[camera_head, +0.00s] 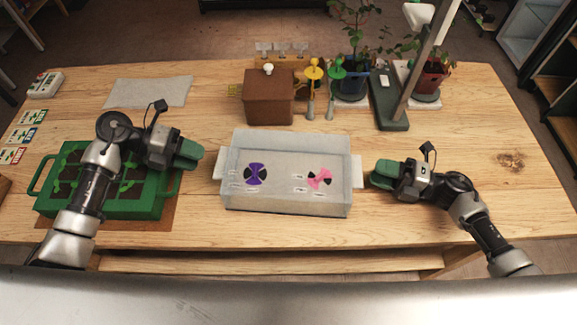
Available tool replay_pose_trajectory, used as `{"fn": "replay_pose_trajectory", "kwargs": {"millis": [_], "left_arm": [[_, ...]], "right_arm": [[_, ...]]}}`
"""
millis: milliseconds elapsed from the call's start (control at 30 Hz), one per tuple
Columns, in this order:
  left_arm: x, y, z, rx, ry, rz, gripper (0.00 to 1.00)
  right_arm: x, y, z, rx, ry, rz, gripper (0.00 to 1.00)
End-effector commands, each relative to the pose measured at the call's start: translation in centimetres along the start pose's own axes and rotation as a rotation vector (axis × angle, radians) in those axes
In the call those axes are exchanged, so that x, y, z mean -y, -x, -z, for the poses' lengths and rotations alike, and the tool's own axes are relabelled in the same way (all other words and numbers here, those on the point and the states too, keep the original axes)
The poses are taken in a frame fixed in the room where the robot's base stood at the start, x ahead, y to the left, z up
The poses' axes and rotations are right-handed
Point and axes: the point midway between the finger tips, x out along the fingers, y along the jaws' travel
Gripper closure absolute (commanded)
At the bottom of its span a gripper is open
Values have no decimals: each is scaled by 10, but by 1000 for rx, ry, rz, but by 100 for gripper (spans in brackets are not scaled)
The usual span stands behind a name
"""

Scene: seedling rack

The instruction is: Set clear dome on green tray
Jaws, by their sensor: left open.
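The clear dome (288,203) is a see-through box in the middle of the table, with a pale tab on each short side and purple and pink round markings. The green tray (105,207) with soil cells and seedlings sits on the left, partly hidden by my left arm. My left gripper (203,153) is open and empty, above the gap between tray and dome, near the dome's left tab (219,163). My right gripper (371,179) is at the dome's right tab (358,172); I cannot tell whether it touches the tab or how its fingers stand.
A brown box (268,100), yellow and green tools, potted plants (432,78) and a dark lamp base (389,112) stand at the back. A grey cloth (148,92) lies at the back left. Seed packets lie at the left edge. The table's right side is clear.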

Motion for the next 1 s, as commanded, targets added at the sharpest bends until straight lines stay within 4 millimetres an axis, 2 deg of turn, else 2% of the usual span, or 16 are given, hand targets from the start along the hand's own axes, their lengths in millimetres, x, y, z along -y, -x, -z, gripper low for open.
{"fn": "replay_pose_trajectory", "kwargs": {"millis": [100, 300, 700, 967, 1000], "left_arm": [[0, -22, 0, -1, 1, 2, 56], [0, -44, 0, -1, 2, 1, 56], [0, -49, 0, 0, 2, -1, 56], [0, -49, 0, 0, 2, -1, 95], [0, -49, 0, 0, 2, -1, 100]], "right_arm": [[-1, -22, 0, -1, 1, -3, 61], [0, -43, 0, 0, -1, 0, 61], [0, -49, 0, 1, 0, 1, 61], [0, -49, 0, 1, 0, 1, 99], [0, -49, 0, 1, 0, 2, 100]]}}
